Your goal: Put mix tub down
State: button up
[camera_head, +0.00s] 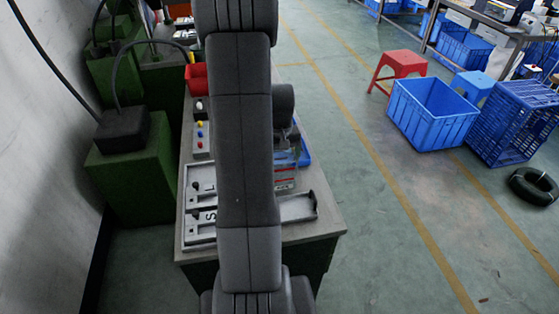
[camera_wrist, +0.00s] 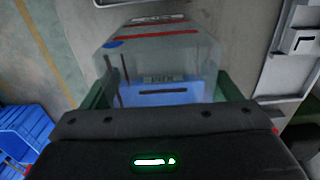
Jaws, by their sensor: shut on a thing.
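The mix tub, a clear see-through container with red stripes and a blue mark, fills the middle of the wrist view (camera_wrist: 165,50). My gripper (camera_wrist: 165,92) is shut on it, with a green finger at each side of the tub. In the head view, part of the clear tub with red stripes (camera_head: 286,180) shows at the right edge of my arm, over the worktable. My arm hides most of the tub and gripper there. I cannot tell whether the tub's base touches the table.
The grey worktable (camera_head: 325,222) carries shallow metal trays (camera_head: 298,207), a button panel (camera_head: 201,140) and a red bin (camera_head: 197,79). Something blue (camera_head: 305,152) lies behind the tub. Green machines (camera_head: 140,190) stand left. Blue crates (camera_head: 430,115) and a red stool (camera_head: 402,63) stand on the floor at right.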

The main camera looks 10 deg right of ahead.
jog(key=shift+f, duration=0.8)
jog(key=shift+f, duration=0.2)
jog(key=o, duration=1.1)
jog(key=shift+r, duration=0.1)
